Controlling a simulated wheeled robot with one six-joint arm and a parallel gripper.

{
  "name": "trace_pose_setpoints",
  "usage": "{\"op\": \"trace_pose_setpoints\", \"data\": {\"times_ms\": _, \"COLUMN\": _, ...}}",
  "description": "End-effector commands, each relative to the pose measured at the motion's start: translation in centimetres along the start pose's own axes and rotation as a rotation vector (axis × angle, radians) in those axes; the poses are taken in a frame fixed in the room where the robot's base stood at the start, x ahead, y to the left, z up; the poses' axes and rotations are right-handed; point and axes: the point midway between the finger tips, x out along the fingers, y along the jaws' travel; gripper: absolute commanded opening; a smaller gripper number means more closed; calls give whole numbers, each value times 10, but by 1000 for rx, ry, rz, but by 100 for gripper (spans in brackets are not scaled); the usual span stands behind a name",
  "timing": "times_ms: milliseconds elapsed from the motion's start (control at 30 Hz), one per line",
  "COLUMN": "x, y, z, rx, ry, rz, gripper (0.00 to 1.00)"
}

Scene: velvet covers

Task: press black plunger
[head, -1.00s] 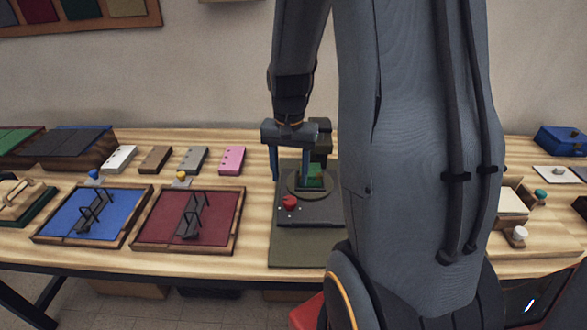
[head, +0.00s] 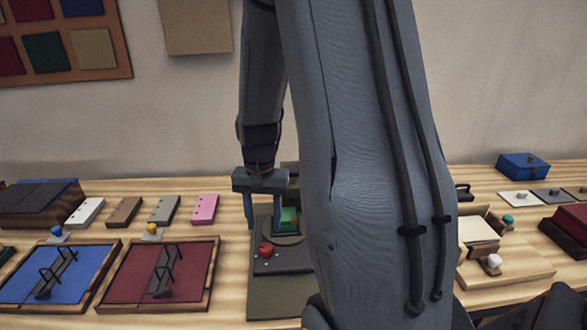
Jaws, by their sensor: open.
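A dark press-like device (head: 271,264) stands on the wooden table, left of my arm. It has a red knob (head: 265,249) at its front, a round disc and a green block (head: 289,218). A dark upright part (head: 290,167) shows behind my gripper. I cannot make out a black plunger; the upper part of the device is largely covered by my gripper and arm. My gripper (head: 265,220) points down over the device, fingers apart. Its right finger is near the green block; I cannot tell whether they touch.
A blue tray (head: 20,300) and a dark red tray (head: 205,280) with black wire frames lie to the left. Several coloured blocks, including a pink one (head: 205,208), stand behind them. Right of my arm are a wooden board (head: 520,272) and a blue box (head: 523,166).

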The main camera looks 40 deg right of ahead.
Motion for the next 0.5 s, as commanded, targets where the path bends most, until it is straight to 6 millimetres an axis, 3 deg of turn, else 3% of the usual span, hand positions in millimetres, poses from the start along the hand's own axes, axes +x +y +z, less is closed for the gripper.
{"op": "trace_pose_setpoints", "data": {"times_ms": 33, "x": -1, "y": -2, "z": 3, "rx": -13, "ry": 2, "rz": -1, "gripper": 36}}
{"op": "trace_pose_setpoints", "data": {"times_ms": 133, "x": -7, "y": -11, "z": 20, "rx": -102, "ry": 15, "rz": -8, "gripper": 19}}
{"op": "trace_pose_setpoints", "data": {"times_ms": 233, "x": -16, "y": -25, "z": 54, "rx": -272, "ry": 41, "rz": -20, "gripper": 2}}
{"op": "trace_pose_setpoints", "data": {"times_ms": 400, "x": -27, "y": -40, "z": 113, "rx": -579, "ry": 87, "rz": -40, "gripper": 0}}
{"op": "trace_pose_setpoints", "data": {"times_ms": 500, "x": -29, "y": -42, "z": 136, "rx": -702, "ry": 106, "rz": -47, "gripper": 0}}
